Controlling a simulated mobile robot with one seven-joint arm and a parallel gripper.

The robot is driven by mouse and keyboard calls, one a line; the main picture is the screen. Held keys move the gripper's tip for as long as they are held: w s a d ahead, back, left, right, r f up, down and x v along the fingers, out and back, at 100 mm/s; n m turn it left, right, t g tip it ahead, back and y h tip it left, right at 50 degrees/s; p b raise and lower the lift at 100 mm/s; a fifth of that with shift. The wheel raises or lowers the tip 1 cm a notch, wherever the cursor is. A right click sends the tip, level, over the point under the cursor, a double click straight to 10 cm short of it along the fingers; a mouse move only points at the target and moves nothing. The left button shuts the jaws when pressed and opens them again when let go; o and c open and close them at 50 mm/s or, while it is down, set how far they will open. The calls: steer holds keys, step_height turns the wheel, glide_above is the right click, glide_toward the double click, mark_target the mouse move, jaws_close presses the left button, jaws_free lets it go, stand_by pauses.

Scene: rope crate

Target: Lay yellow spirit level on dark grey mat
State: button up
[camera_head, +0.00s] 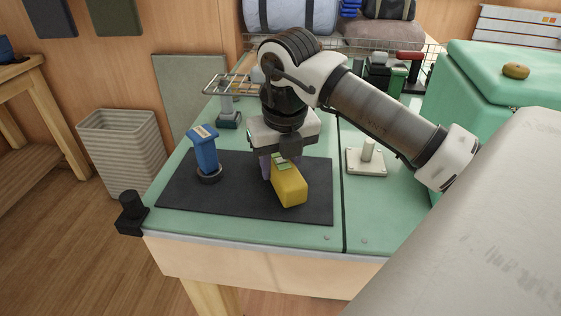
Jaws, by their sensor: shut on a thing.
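The yellow spirit level (290,187) is a blocky yellow bar with a green part on its top. It is at the middle of the dark grey mat (240,205), near the front of the green-topped bench. My gripper (279,163) points down over the level's back end and is shut on it. The level's front end points toward the camera. I cannot tell whether its underside touches the mat or is slightly above it. The gripper hides the level's back end.
A blue object with a dark ring base (207,155) stands on the mat's left part. A metal plate with a post (367,160) is right of the mat. The mat's front right corner is bare.

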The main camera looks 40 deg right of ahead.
mark_target(284, 167)
steer(key=shift+f+b, duration=0.45)
steer(key=shift+f, duration=0.05)
steer(key=o, duration=1.4)
steer(key=r, duration=0.4)
steer(key=s+r+p, duration=0.1)
steer(key=r, duration=0.4)
steer(key=s+r, duration=0.1)
steer(key=r, duration=0.3)
steer(key=shift+a+r, duration=0.35)
steer(key=shift+a, duration=0.05)
